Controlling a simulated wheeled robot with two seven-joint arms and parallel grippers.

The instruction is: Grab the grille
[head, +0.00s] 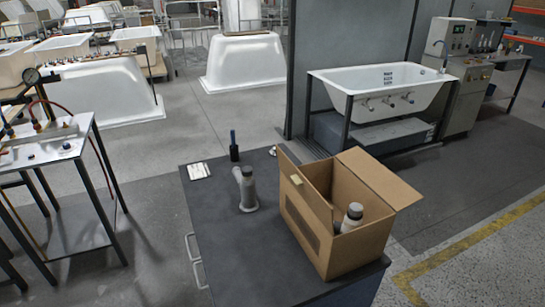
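I cannot pick out a grille for certain. On the dark worktop (215,230) a small flat whitish piece (199,171) lies near the far left corner; it is too small to tell if it is slotted. A grey pipe-like fitting (247,192) stands upright near the middle of the worktop. A similar grey fitting (352,219) with a pale top stands inside the open cardboard box (318,234), its lower part hidden by the box wall. Neither of my grippers is in view.
A slim dark bottle-like object (234,150) stands at the worktop's back edge. The front left of the worktop is clear. A metal table (45,150) stands at left. A white bathtub (385,85) on a stand and other tub shells (245,60) are behind.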

